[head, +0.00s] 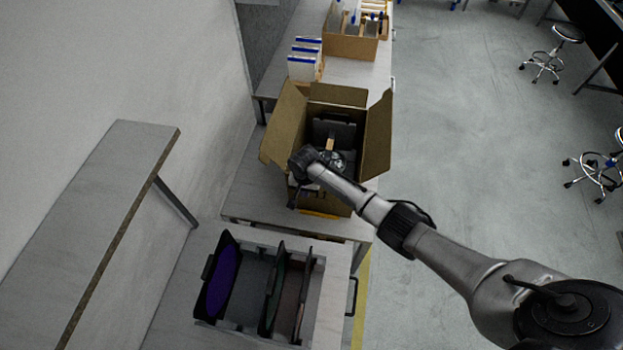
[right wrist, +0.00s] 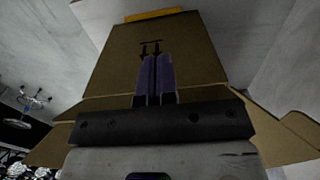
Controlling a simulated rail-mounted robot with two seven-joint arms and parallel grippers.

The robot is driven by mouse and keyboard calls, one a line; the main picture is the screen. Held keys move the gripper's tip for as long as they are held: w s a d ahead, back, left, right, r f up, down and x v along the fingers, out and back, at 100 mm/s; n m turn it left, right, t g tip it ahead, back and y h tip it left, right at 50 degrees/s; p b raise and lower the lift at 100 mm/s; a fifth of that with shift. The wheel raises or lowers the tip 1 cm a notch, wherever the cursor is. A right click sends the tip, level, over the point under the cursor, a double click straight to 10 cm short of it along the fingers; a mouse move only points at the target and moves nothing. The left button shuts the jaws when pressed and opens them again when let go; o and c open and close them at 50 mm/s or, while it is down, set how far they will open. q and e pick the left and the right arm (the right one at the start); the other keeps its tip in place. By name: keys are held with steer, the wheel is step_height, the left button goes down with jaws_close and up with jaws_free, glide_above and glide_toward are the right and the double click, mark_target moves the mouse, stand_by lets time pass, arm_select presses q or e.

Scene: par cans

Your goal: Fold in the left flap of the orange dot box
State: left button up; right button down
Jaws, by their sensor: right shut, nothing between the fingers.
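The open cardboard box (head: 378,112) stands on the table, with an orange strip (head: 325,215) low on its near side. Its left flap (head: 284,128) leans outward, its right flap (head: 378,140) stands out and its back flap (head: 338,95) is up. A dark item lies inside, partly hidden. My right gripper (head: 293,200) is at the box's near left side, its fingers pointing down and empty. In the right wrist view the shut fingers (right wrist: 154,55) lie before a brown cardboard panel (right wrist: 200,60); contact is unclear. No orange dot can be made out. My left gripper is not in view.
A grey crate (head: 318,290) with dark-framed colour filters stands at the near side. Blue-and-white packs (head: 304,65) and another carton (head: 350,47) stand behind the box. A wall is close on the left; open floor lies right. My right arm crosses from the lower right.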

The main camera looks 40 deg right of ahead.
steer(key=shift+w+d, duration=0.1)
steer(key=w+d+b, duration=0.2)
steer(key=d+b, duration=0.1)
steer(key=w+d+b, duration=0.2)
steer(key=w+b, duration=0.1)
steer(key=shift+d+f, duration=0.15)
steer(key=shift+d, duration=0.25)
steer(key=p, duration=0.1)
steer(key=r+p, duration=0.1)
steer(key=p, duration=0.1)
steer(key=shift+s+a+r, duration=0.3)
steer(key=shift+s+a, duration=0.05)
steer(key=shift+a, duration=0.05)
steer(key=s+a+r+p, duration=0.1)
steer(key=r+p, duration=0.1)
steer(key=p, duration=0.2)
steer(key=shift+s+a+p, duration=0.25)
steer(key=shift+a+p, duration=0.1)
steer(key=shift+p, duration=0.05)
step_height(320, 180, up, 9)
steer(key=p, duration=0.9)
steer(key=shift+f, duration=0.15)
